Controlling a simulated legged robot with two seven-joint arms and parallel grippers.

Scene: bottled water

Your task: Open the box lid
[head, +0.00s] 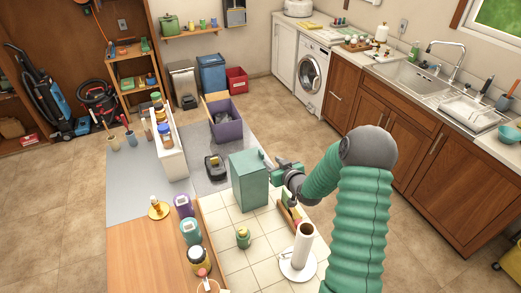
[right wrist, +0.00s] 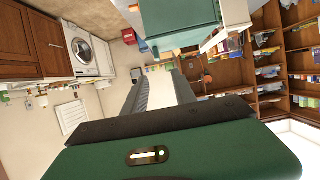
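A teal box (head: 249,182) stands upright on the white tiled top near the middle of the head view. Its top looks closed, though the lid's edge is too small to make out. My right gripper (head: 268,162) is at the upper right side of the box, close to it; I cannot tell whether it touches. The teal box (right wrist: 180,18) shows there beyond the fingertips, at the top. My left gripper is not in view.
Several jars and bottles line the wooden top (head: 150,250) at left. A purple bin (head: 226,127) stands behind.

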